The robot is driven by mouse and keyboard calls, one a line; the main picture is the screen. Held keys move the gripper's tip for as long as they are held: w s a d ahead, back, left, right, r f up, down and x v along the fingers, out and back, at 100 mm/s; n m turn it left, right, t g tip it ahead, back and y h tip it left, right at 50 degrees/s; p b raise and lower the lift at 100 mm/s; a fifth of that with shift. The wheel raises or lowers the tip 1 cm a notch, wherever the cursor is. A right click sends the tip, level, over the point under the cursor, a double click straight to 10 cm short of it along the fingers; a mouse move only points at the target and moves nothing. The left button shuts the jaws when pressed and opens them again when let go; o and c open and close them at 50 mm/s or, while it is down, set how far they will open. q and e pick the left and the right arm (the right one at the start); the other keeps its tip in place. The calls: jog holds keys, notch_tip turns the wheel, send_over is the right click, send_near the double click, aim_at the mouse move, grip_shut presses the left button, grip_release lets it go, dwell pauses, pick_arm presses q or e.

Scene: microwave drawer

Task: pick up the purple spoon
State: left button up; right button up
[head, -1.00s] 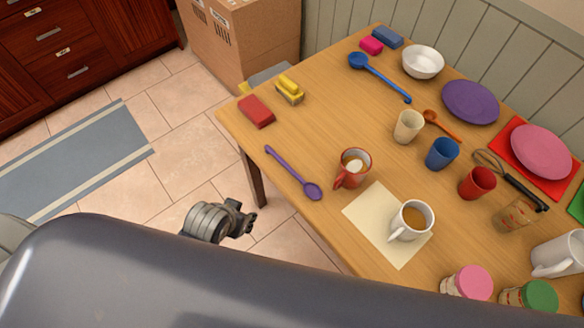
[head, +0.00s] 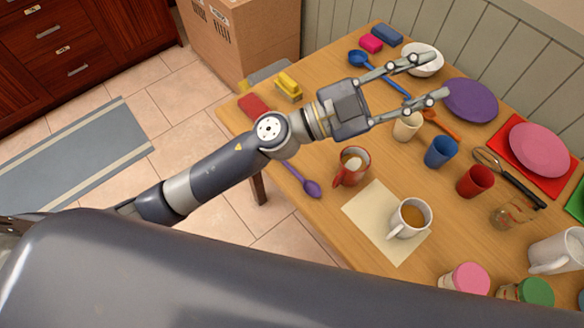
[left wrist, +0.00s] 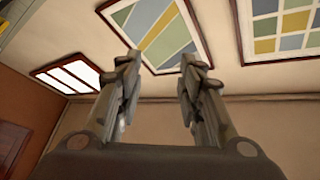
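The purple spoon (head: 304,182) lies on the wooden table near its front left edge. Its bowl shows in the head view, while most of its handle is hidden behind my left forearm. My left gripper (head: 428,76) is raised over the table, up and to the right of the spoon, with its two fingers spread apart and nothing between them. In the left wrist view the open fingers (left wrist: 158,75) point up toward a wall with framed pictures, and no spoon shows there. My right gripper is not in view.
The table holds a red mug (head: 351,166) right of the spoon and a white mug (head: 408,218) on a cream mat (head: 366,219). A red block (head: 252,105) and a yellow block (head: 289,86) lie at the left end. Cups and plates crowd the right side.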

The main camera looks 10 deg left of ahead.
pick_arm(q)
jog(key=s+d+f+m+g, duration=0.3)
jog(key=f+m+g, duration=0.1)
jog(key=m+g, duration=0.15)
jog(key=g+y, duration=0.4)
jog(key=y, duration=1.6)
send_near(291, 170)
notch_tip(291, 170, up, 2)
jog(key=w+a, duration=0.2)
jog(key=w, duration=0.1)
jog(key=shift+n, duration=0.25)
jog(key=f, duration=0.2)
jog(key=a+f+p, duration=0.1)
jog(key=f, duration=0.1)
jog(key=shift+s+f, duration=0.15)
jog(key=shift+s, duration=0.05)
notch_tip(291, 170, down, 6)
jog(key=shift+d+r+p, duration=0.1)
jog(key=shift+r+p, duration=0.1)
jog(key=shift+p, duration=0.7)
jog(key=shift+f, duration=0.3)
grip_shut()
